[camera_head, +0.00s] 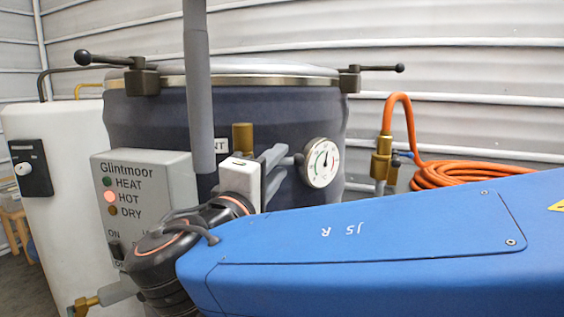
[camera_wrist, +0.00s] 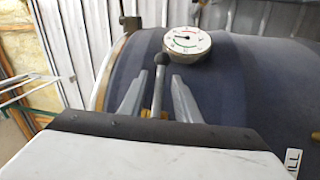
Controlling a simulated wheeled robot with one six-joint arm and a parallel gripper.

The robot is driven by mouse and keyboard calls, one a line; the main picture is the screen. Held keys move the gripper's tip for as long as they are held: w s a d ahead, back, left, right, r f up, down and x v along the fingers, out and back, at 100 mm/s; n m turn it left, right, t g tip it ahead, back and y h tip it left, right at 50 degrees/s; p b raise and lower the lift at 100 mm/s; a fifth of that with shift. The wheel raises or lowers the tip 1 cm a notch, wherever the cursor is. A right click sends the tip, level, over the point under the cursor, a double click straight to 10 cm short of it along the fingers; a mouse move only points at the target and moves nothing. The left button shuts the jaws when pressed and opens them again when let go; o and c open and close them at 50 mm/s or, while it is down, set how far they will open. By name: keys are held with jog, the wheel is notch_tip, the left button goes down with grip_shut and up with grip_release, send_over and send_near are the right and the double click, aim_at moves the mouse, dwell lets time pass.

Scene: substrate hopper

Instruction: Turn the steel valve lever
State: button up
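The steel valve lever (camera_wrist: 157,88) shows in the wrist view as a thin rod with a dark ball knob on its end. A bit of brass shows at its base, between the fingers. My gripper (camera_wrist: 160,78) is open, with one grey finger on each side of the lever in that view. Gaps show between the rod and both fingers; I cannot tell if the fingers are level with it in depth. In the head view my gripper (camera_head: 277,157) is in front of the dark vessel, beside a brass fitting (camera_head: 242,138). I cannot make out the lever there.
A round gauge (camera_head: 321,163) sits on the vessel (camera_head: 270,110) just right of my fingers. A grey vertical pipe (camera_head: 198,90) and a control box (camera_head: 140,185) with a lit HOT lamp stand to the left. An orange hose (camera_head: 460,174) is coiled at right.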

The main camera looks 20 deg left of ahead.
jog(key=shift+w+r, duration=0.15)
jog(key=shift+w, duration=0.85)
jog(key=shift+c, duration=0.5)
grip_shut()
jog(key=shift+s+a+f+m+g, duration=0.15)
jog(key=shift+f+m+g, duration=0.7)
jog(key=shift+m, duration=0.4)
jog(key=shift+s+a+f+m+g, duration=0.15)
jog(key=shift+f+m+g, duration=0.65)
jog(key=shift+m, duration=0.45)
